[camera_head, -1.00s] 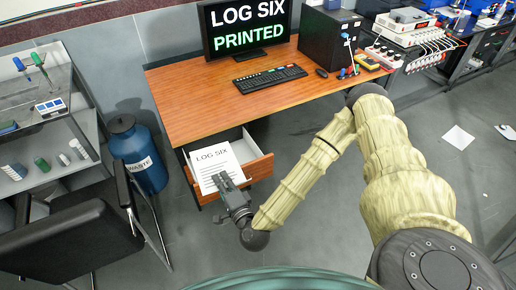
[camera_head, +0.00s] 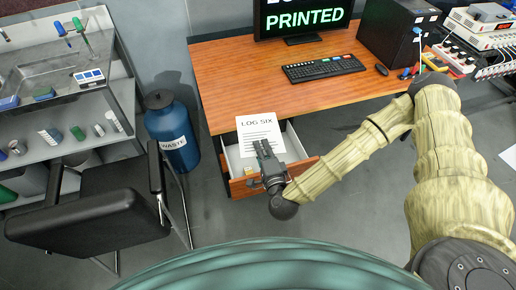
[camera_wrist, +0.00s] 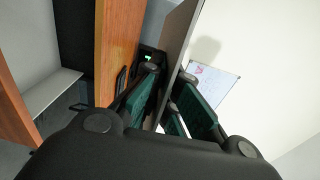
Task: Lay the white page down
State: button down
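The white page (camera_head: 259,128), printed "LOG SIX" with lines of text, stands up in front of the desk's front edge and the open drawer (camera_head: 302,168) in the head view. My gripper (camera_head: 264,148) is at its lower edge, with the fingers closed on it. In the wrist view, the two green-padded fingers (camera_wrist: 176,100) are on either side of a thin sheet (camera_wrist: 178,40), seen almost edge-on. The page hides part of the desk edge and drawer. How far the page is from the desk top is hard to tell.
The wooden desk (camera_head: 225,75) has a keyboard (camera_head: 324,68), monitor (camera_head: 303,18), mouse (camera_head: 382,70) and black computer case (camera_head: 398,35). Its left and front top are bare. A blue waste drum (camera_head: 172,130) and black chair (camera_head: 95,205) stand left.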

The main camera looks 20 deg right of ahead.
jog(key=w+f+m+g+h+b, duration=0.2)
jog(key=w+f+m+g+b, duration=0.2)
jog(key=b, duration=1.9)
jog(key=w+f+g, duration=0.2)
jog(key=w, duration=0.2)
jog(key=shift+w+f+g+h, duration=0.15)
jog(key=shift+f+g+h, duration=0.15)
jog(key=shift+f, duration=0.05)
jog(key=shift+s+d+f+m+g+b, duration=0.1)
jog(key=shift+s+m+g+b, duration=0.25)
jog(key=shift+b, duration=0.85)
